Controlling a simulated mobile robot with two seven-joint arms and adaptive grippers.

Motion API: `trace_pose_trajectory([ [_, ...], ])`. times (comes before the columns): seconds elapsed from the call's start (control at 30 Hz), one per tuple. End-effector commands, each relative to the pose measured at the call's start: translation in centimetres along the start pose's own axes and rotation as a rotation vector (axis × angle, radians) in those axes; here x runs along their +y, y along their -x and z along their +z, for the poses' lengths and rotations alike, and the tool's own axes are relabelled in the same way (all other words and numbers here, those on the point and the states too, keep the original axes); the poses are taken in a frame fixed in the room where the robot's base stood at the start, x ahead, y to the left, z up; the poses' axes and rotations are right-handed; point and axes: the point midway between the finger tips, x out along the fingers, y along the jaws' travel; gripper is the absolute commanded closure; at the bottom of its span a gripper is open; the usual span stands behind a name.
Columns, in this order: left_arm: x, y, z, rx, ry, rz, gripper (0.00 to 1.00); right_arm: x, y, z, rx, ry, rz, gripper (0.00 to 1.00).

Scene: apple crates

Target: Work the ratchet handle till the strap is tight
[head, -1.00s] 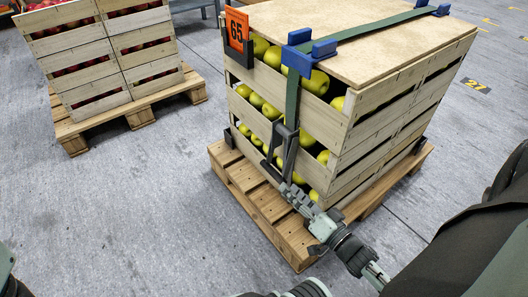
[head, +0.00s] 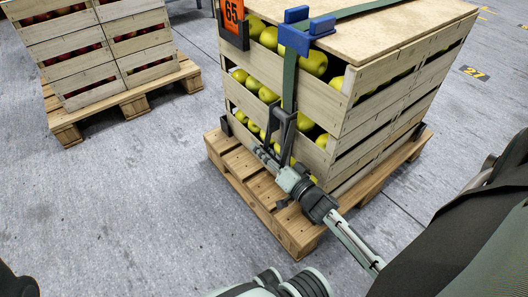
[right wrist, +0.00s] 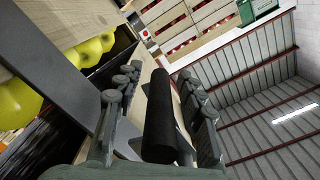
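The ratchet handle (head: 272,142) is a dark frame hanging on the green strap (head: 290,85), low on the near face of the crate stack (head: 352,118). The strap runs down from a blue corner protector (head: 306,35) on the lid. My right gripper (head: 268,158) is at the handle's lower end. In the right wrist view, the handle's black round grip (right wrist: 160,118) lies between the fingers of my right gripper (right wrist: 160,95). Gaps show beside the grip, so the fingers look open around it. My left gripper is out of view.
The stack of green apples stands on a wooden pallet (head: 240,170). An orange tag marked 65 (head: 233,14) is at its upper left corner. Another crate stack (head: 95,45) stands on a pallet at the left. Grey floor (head: 110,200) between is clear.

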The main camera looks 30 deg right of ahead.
Motion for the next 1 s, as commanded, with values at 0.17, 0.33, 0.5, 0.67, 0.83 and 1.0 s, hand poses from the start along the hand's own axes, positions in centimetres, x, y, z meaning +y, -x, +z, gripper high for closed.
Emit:
trace_pose_trajectory([
  [0.17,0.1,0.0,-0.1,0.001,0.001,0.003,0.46,0.0,0.0,0.0,0.0,0.0,0.0,0.62],
  [0.33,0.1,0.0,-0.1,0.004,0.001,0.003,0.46,0.0,0.0,0.0,0.0,0.0,-0.001,0.83],
  [0.5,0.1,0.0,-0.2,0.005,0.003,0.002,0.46,-0.1,0.0,-0.1,0.001,0.001,-0.002,1.0],
  [0.67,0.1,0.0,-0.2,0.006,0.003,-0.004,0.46,-0.1,0.0,-0.1,0.002,0.001,-0.003,1.0],
  [0.83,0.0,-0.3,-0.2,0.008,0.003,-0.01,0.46,-0.3,0.0,-0.2,0.003,-0.005,-0.005,1.0],
  [1.0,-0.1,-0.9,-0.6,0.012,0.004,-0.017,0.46,-1.1,-0.1,-0.1,0.003,-0.045,-0.005,1.0],
])
